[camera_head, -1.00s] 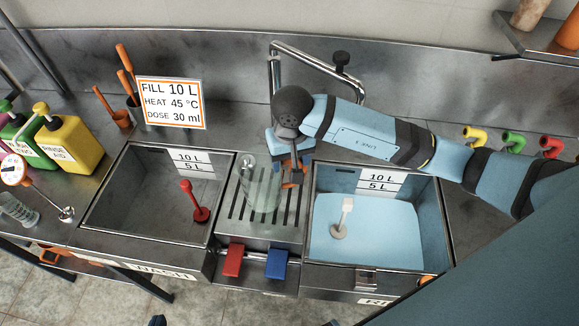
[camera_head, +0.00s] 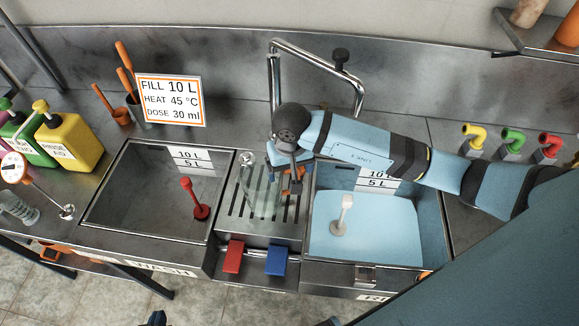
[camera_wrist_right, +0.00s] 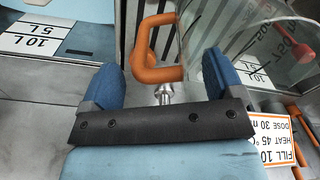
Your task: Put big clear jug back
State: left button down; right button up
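The big clear jug (camera_head: 259,192) stands on the slatted drain rack between the two sinks. Its orange handle (camera_wrist_right: 143,56) faces my right gripper in the right wrist view, where part of the clear wall (camera_wrist_right: 255,45) also shows. My right gripper (camera_head: 288,168) is just beside the jug on its handle side. Its two blue fingers (camera_wrist_right: 165,78) are spread apart, with part of the orange handle in front of and between them; I see no grip on it. A small dark tip at the bottom edge (camera_head: 157,318) may be my left gripper; its fingers cannot be made out.
The wash sink (camera_head: 130,210) is empty but for a red plug. The rinse sink (camera_head: 318,190) holds blue water and a white plug. The tap (camera_head: 318,60) arches behind my right gripper. A dosing sign (camera_head: 170,100) and chemical jugs (camera_head: 70,140) stand at left.

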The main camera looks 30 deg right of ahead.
jog(key=shift+r, duration=0.2)
notch_tip(320, 180, up, 12)
jog(key=b, duration=0.2)
jog(key=shift+s, duration=0.25)
jog(key=shift+a+f, duration=0.1)
dwell(0.4)
